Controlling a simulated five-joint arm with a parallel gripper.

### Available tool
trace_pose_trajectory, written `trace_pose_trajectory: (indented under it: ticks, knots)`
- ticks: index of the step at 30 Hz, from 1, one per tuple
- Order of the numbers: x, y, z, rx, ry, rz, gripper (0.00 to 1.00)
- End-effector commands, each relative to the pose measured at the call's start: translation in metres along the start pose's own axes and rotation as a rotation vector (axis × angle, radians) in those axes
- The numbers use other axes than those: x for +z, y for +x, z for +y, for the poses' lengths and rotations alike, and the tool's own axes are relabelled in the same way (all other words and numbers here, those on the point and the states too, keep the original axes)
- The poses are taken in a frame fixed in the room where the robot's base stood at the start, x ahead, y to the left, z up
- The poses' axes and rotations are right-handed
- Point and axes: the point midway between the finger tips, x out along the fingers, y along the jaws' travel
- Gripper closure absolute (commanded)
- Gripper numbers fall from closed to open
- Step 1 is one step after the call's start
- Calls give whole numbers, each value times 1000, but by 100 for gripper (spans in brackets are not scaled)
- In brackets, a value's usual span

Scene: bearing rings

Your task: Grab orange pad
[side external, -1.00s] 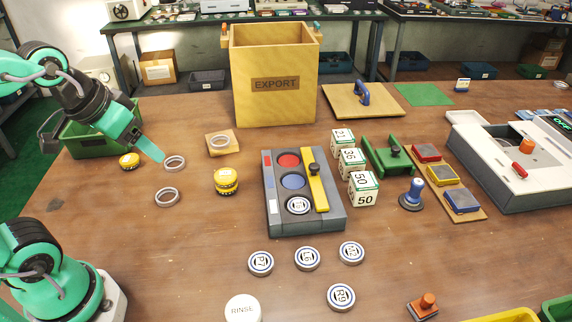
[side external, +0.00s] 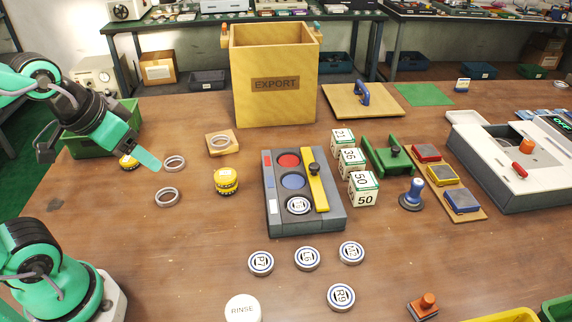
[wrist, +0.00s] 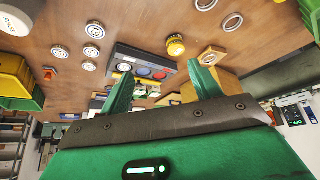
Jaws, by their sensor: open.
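My gripper (side external: 148,159) is at the far left of the side view, above the table by the loose rings, far from the rack. In the wrist view my gripper (wrist: 160,69) has its two green fingers apart with nothing between them. I cannot make out the pads in the wrist view.
A grey tray (side external: 277,220) with coloured discs, number blocks (side external: 364,189) and a green stand (side external: 389,156) lie between my gripper and the rack. A tall EXPORT box (side external: 275,105) stands behind. Loose rings (side external: 167,197) and a yellow stack (side external: 226,181) are near my gripper.

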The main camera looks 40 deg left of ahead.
Motion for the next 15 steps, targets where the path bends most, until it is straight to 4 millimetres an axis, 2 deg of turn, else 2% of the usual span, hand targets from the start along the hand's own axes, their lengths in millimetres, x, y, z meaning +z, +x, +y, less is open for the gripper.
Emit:
trace_pose_trajectory:
  ticks: [10,15]
  knots:
    - [-2,0,0,1,1,-1,38]
    - [-13,-2,5,10,11,-12,38]
